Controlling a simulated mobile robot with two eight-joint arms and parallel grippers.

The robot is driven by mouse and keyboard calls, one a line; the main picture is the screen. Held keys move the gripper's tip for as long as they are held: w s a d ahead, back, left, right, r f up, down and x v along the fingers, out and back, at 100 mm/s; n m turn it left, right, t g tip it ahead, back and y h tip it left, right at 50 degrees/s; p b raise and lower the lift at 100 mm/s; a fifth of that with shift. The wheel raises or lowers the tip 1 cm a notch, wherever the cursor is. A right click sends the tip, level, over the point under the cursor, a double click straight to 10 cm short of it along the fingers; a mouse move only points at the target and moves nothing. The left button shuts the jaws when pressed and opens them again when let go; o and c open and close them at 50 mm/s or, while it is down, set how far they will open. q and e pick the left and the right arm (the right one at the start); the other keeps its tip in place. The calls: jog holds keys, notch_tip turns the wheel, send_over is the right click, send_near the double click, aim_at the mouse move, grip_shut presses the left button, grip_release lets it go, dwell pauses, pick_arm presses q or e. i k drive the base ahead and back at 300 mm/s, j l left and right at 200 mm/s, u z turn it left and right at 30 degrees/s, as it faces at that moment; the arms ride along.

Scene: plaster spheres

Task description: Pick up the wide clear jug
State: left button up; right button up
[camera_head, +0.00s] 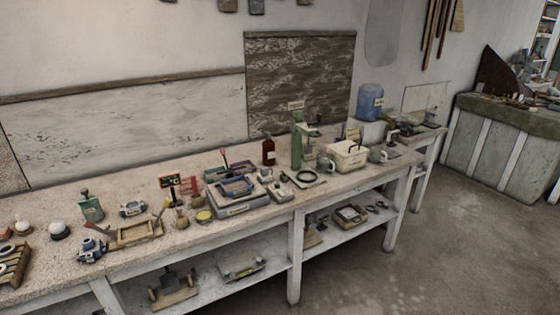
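A wide, bluish, see-through jug (369,103) with a small label stands upright toward the far right end of the long workbench. It is the only thing I see that fits the wide clear jug, though its tint is blue rather than colourless. Its lower part sits on or just behind a pale block. Neither of my grippers shows in the head view, and nothing touches the jug.
The long workbench (140,262) is crowded. A green bottle (296,152), a dark red bottle (268,152) and a cream box (348,157) stand left of the jug. The concrete floor (440,240) in front is clear. A green-topped counter (510,112) stands at the right.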

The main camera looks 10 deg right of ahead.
aim_at(324, 161)
jog(key=i+l+u, duration=0.2)
jog(key=l+u, duration=0.25)
jog(key=l, duration=0.15)
jog(key=i+l+u, duration=0.2)
jog(key=l, duration=0.15)
jog(key=i+l+u, duration=0.15)
jog(key=l, duration=0.4)
jog(key=l+u, duration=0.15)
jog(key=l, duration=0.35)
jog(key=i+l, duration=0.1)
jog(key=l, duration=0.6)
jog(key=i+l, duration=0.1)
jog(key=l, duration=0.65)
jog(key=i+l+u, duration=0.1)
jog(key=l, duration=0.6)
jog(key=i+l, duration=0.5)
